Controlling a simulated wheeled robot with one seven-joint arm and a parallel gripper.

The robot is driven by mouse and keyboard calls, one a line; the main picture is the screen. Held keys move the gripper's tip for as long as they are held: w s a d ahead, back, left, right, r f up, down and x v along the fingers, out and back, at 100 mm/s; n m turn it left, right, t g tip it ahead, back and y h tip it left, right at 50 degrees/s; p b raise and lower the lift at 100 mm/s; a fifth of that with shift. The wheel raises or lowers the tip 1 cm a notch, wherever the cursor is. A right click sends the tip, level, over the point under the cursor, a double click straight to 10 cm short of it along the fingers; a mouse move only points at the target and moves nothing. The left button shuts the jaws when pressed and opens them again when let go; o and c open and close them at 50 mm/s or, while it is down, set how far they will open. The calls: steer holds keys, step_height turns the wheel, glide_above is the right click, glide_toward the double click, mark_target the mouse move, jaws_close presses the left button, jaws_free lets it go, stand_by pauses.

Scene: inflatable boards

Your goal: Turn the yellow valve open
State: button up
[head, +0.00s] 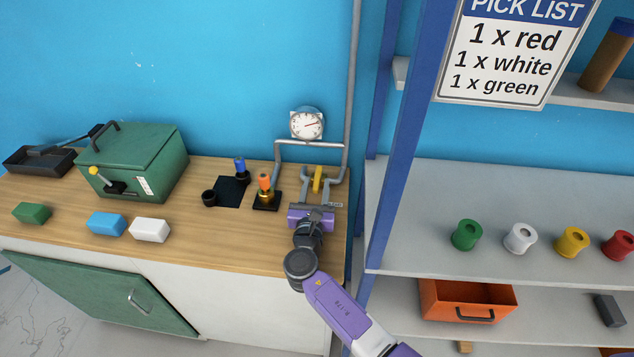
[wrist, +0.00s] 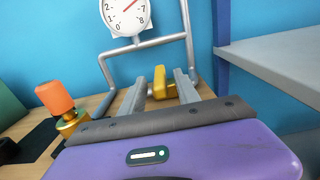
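The yellow valve (head: 317,179) sits on the grey pipework at the right end of the wooden counter, below a round white gauge (head: 307,124). In the wrist view the yellow valve handle (wrist: 163,84) shows just beyond and between my fingertips. My gripper (head: 314,205) is purple with grey fingers, pointing at the valve from the front. In the wrist view my gripper (wrist: 172,80) has its fingers apart, with nothing clearly held between them. The gauge also shows at the top of the wrist view (wrist: 125,14).
An orange-topped device (head: 265,190) stands just left of my gripper, with a blue-topped one (head: 240,168) farther left. A green box (head: 135,163) and several coloured blocks lie left on the counter. A blue post (head: 398,140) and grey shelves with spools stand right.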

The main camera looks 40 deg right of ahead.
steer(key=shift+w+d, duration=0.45)
steer(key=shift+d, duration=0.1)
jaws_close()
stand_by(1.1)
